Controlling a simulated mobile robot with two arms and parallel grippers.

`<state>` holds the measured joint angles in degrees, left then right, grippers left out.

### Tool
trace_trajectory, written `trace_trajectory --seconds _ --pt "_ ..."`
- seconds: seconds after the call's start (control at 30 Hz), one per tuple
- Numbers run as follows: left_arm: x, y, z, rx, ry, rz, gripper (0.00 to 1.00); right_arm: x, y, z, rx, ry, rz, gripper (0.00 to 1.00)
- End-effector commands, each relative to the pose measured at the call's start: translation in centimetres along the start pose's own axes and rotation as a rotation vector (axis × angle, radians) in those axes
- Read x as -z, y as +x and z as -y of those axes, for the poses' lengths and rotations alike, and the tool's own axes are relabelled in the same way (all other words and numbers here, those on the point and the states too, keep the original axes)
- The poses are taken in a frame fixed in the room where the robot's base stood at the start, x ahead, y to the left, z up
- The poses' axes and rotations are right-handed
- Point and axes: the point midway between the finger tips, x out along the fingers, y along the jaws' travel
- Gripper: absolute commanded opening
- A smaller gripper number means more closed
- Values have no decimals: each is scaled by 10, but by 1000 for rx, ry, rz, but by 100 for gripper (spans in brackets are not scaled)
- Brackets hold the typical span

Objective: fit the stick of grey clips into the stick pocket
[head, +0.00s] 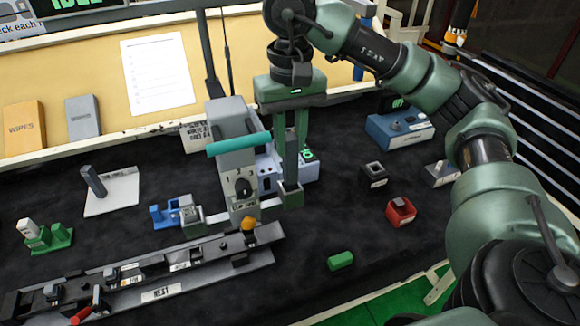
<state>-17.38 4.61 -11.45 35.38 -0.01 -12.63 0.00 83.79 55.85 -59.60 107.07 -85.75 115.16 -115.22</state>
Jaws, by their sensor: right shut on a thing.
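My right gripper (290,193) points down just right of the grey press-like device (235,172), its fingertips low near the mat. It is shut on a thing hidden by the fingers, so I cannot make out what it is. The device has a teal bar handle (238,143) and a dark round knob. I cannot pick out the stick pocket or surely identify the stick of grey clips. A dark grey upright stick (93,180) stands on a white plate (112,200) at the left. My left gripper is out of the picture.
A long rail marked NEST (165,292) runs along the front left. Blue (158,215), green (48,239), red (400,211) and black (373,176) holders stand about. A green block (340,261) lies front right. The dark mat between it and my gripper is clear.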

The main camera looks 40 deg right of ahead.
Motion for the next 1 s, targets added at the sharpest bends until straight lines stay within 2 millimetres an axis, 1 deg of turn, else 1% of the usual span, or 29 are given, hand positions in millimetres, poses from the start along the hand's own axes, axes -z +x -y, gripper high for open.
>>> trace_trajectory --seconds 0.03,0.1,0.27,0.5,0.57,0.77,0.9,0.93,0.97,1.0 --pt "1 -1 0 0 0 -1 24 0 8 0 -1 0 2 0" --pt "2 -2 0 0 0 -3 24 0 14 0 -1 0 1 0" --pt "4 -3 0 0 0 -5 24 0 25 0 -1 0 0 0" --pt "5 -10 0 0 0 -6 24 0 55 0 -1 1 1 0" --pt "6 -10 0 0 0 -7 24 0 57 0 0 0 -2 0" --pt "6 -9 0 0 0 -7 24 0 58 0 0 0 -2 0" --pt "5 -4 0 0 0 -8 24 0 62 0 1 0 -2 0" --pt "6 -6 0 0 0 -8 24 0 60 0 1 0 -2 31" --pt "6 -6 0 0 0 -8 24 0 60 0 0 0 -2 40" --pt "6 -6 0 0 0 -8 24 0 60 0 0 0 -2 45"
